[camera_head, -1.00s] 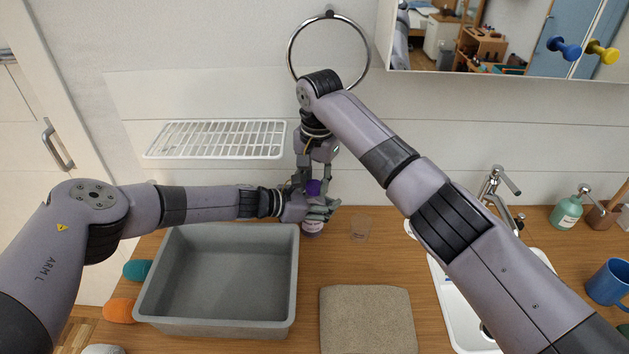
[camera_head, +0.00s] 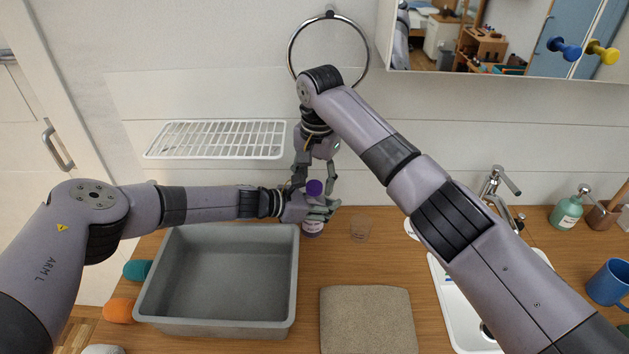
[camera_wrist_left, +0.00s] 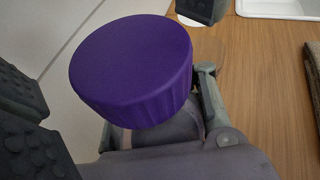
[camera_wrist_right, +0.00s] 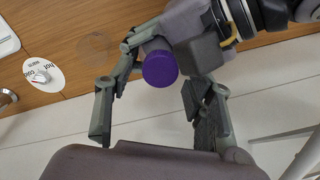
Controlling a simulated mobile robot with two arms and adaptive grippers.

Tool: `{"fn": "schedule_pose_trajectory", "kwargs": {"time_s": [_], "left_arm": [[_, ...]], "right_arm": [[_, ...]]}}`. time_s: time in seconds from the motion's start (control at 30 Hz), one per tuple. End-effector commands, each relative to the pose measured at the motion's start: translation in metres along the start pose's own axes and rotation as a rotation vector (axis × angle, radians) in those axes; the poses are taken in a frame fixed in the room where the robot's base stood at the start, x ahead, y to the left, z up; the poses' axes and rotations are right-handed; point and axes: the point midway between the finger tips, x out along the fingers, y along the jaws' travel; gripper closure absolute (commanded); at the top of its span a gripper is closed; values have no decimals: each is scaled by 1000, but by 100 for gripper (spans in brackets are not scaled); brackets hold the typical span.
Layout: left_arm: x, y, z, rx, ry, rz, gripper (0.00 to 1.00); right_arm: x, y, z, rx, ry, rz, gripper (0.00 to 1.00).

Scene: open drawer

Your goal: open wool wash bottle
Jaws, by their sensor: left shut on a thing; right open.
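The wool wash bottle (camera_head: 312,229) stands upright at the back of the wooden counter, with a purple cap (camera_head: 314,187) at its top. My left gripper (camera_head: 322,208) is shut around the bottle below the cap and hides much of its body. In the left wrist view the cap (camera_wrist_left: 132,68) is large and close, above the gripper's fingers. I cannot tell whether the cap is loose. My right gripper (camera_head: 316,176) points down over the cap, its fingers open. In the right wrist view the cap (camera_wrist_right: 160,68) shows beyond the spread fingers, not gripped.
A grey basin (camera_head: 218,322) stands front left of the bottle, and a small clear glass (camera_head: 360,230) to its right. A folded brown towel (camera_head: 367,320) lies in front. A white sink (camera_head: 455,300), soap dispenser (camera_head: 567,212) and blue mug (camera_head: 609,284) are further right.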

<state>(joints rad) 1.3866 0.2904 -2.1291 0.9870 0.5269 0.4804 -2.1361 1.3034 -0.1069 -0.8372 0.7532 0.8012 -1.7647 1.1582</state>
Motion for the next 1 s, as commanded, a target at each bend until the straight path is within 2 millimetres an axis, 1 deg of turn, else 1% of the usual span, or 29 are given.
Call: {"fn": "schedule_pose_trajectory", "kwargs": {"time_s": [0.03, 0.2, 0.37, 0.63, 0.77, 0.87, 1.0], "left_arm": [[0, 0, 0, 0, 0, 0, 100], [0, 0, 0, 1, 0, 0, 100], [0, 0, 0, 0, -1, 0, 100], [0, 0, 0, 1, 0, 1, 100], [0, 0, 0, 1, 0, 1, 100], [0, 0, 0, 1, -1, 1, 100], [0, 0, 1, 1, -1, 1, 100]], "right_arm": [[-7, -1, 0, -1, 1, -3, 51], [-31, -1, 0, -1, 2, -3, 51], [-41, -1, 0, -11, 4, -3, 52], [-67, -1, -2, -97, 8, -4, 52], [-67, 0, 0, -115, 2, -1, 52], [-56, 0, 0, -117, 0, -1, 52], [-34, 0, 0, -116, -1, 0, 52]]}}
